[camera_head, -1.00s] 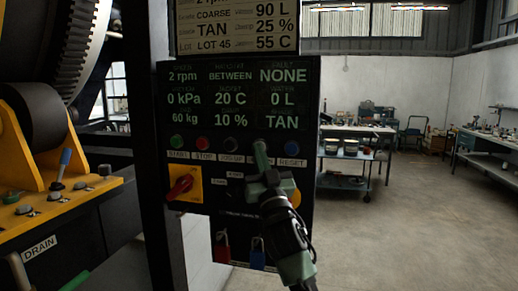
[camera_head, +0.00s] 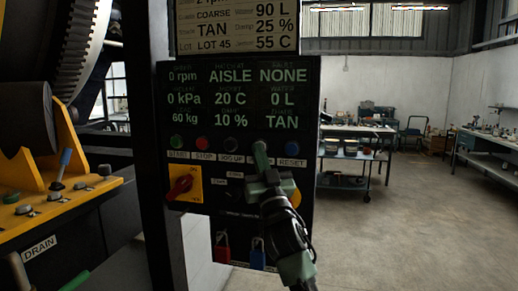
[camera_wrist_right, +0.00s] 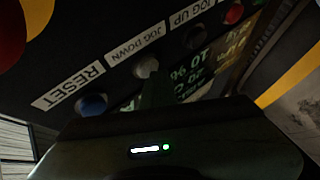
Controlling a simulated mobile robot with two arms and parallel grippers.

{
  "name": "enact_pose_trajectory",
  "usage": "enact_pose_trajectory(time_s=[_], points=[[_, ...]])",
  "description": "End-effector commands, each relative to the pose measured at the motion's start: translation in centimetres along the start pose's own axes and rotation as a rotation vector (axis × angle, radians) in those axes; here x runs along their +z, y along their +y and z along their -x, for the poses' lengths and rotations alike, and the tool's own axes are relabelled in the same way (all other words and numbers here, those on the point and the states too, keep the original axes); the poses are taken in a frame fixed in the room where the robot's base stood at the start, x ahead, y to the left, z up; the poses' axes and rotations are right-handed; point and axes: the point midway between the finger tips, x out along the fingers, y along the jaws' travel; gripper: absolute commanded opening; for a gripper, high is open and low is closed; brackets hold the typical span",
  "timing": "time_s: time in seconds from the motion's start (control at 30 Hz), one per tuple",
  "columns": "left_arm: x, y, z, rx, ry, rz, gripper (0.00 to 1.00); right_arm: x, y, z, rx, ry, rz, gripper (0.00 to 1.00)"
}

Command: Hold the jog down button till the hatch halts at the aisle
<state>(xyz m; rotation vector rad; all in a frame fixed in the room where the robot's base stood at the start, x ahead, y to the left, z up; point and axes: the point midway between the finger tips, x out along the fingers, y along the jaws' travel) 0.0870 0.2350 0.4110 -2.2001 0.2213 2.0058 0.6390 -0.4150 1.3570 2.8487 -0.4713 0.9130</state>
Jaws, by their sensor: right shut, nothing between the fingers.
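The control panel (camera_head: 240,110) stands upright in the head view; its display reads 0 rpm, AISLE and NONE along the top row. My right gripper (camera_head: 261,148) is shut and empty, its tip at the jog down button's place in the button row, covering that button in this view. In the right wrist view the pale jog down button (camera_wrist_right: 146,68) shows beside its label, with the dark fingers (camera_wrist_right: 158,88) right at it; I cannot tell how far it is pressed. The hatch itself cannot be made out. My left gripper is not in view.
The blue reset button (camera_head: 291,149) is just right of my fingertip, and the dark jog up button (camera_head: 231,146) just left. The red stop button (camera_head: 202,144) and a red rotary switch (camera_head: 181,186) are farther left. Padlocks (camera_head: 257,250) hang below. Open floor lies right.

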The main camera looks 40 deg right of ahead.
Motion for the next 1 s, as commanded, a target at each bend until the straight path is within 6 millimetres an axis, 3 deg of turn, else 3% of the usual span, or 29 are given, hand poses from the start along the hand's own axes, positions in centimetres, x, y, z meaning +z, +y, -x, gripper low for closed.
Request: enact_pose_trajectory(time_s=[0.8, 1.0], points=[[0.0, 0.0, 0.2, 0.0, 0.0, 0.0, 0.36, -0.9, -0.9, 1.3, 0.0, 0.0, 0.0, 0.0], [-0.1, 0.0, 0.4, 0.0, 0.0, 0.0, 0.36, -1.7, -1.8, 2.4, -0.001, -0.001, -0.002, 0.0]])
